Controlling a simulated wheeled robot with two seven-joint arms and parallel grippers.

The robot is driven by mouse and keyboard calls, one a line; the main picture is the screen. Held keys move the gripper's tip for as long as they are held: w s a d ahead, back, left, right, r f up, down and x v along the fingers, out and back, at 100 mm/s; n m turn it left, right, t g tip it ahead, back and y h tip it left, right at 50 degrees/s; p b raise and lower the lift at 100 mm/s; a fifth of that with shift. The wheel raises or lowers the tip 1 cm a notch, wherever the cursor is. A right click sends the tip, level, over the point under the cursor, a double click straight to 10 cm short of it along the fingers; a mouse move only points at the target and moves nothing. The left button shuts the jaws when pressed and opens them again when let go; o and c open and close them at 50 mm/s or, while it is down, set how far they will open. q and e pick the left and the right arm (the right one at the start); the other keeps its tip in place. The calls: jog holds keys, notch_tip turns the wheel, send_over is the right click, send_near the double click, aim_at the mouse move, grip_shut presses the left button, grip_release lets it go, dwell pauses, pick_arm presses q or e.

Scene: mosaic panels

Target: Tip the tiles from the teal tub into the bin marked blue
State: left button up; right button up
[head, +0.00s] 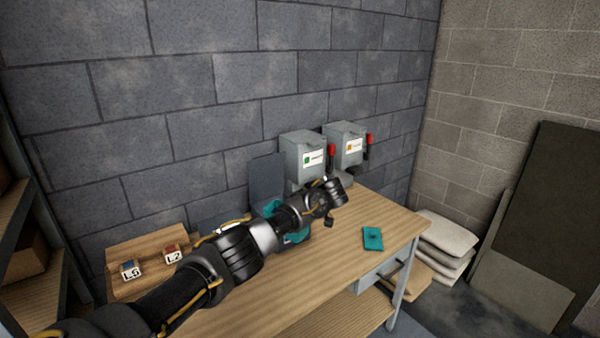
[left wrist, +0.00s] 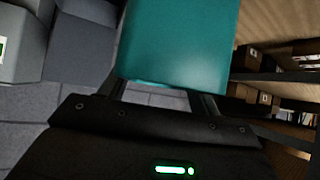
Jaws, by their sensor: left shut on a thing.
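The teal tub (left wrist: 180,45) fills the top middle of the left wrist view, with its lower edge between my left gripper's (left wrist: 160,97) two fingers. My left gripper is shut on it. In the head view, teal surfaces (head: 297,238) show on both sides of my left arm, which hides the rest. The tub's opening and any tiles inside are not visible. I cannot make out a bin marked blue. A small white block with a blue patch, marked L5 (head: 131,272), sits at the left. My right gripper is not in view.
Two grey dispensers, one with a green label (head: 304,158) and one with an orange label (head: 346,146), stand by the wall. A flat teal piece (head: 372,238) lies on the wooden table (head: 345,275). A block marked L2 (head: 173,256) sits beside L5. The table's right part is mostly clear.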

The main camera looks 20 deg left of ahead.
pick_arm(q)
jog(key=s+a+f+n+g+h, duration=0.4)
jog(key=s+a+n+g, duration=0.5)
jog(key=s+n, duration=0.3)
jog(key=shift+s+a+f+g+p, duration=0.15)
jog(key=shift+s+a+g+p, duration=0.15)
jog(key=shift+s+g, duration=0.45)
jog(key=shift+s+d, duration=0.1)
jog(key=shift+s, duration=0.1)
